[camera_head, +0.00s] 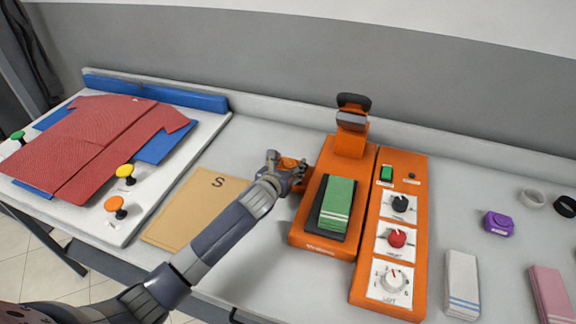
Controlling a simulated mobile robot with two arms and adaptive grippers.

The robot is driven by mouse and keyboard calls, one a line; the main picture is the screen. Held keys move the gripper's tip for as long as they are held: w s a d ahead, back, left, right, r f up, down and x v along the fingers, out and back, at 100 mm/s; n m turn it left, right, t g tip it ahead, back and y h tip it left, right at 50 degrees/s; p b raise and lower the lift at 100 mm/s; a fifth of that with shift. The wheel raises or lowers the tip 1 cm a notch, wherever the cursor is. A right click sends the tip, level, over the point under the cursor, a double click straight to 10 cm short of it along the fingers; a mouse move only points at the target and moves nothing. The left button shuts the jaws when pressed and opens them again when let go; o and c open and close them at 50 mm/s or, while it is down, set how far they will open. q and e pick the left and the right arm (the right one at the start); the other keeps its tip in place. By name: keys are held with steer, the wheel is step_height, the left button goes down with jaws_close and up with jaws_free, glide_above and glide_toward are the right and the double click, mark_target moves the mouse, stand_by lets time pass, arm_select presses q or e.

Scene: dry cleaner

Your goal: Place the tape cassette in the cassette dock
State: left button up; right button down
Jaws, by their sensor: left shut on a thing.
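My left gripper (291,176) is at the left side of the orange press machine (321,244), low over the table. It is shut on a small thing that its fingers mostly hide. A rounded orange piece (291,163) shows just behind the fingers; I cannot tell whether it is the tape cassette or part of a dock on the machine. No empty cassette dock shows clearly. My right gripper is not in view.
A green striped folded cloth (337,201) lies on the machine's dark pad, beside an orange control panel (404,166) with knobs. A red garment (90,145) lies left, near a tan S envelope (195,205). Rings (532,198) and folded cloths (462,283) lie right.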

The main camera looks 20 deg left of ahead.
arm_select(q)
steer(key=o, duration=1.1)
steer(key=shift+f, duration=0.15)
steer(key=shift+c, duration=0.2)
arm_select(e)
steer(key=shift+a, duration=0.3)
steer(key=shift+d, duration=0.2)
arm_select(q)
steer(key=shift+r, duration=0.2)
steer(key=shift+s, duration=0.25)
steer(key=v, duration=1.1)
steer(key=shift+s+r, duration=0.2)
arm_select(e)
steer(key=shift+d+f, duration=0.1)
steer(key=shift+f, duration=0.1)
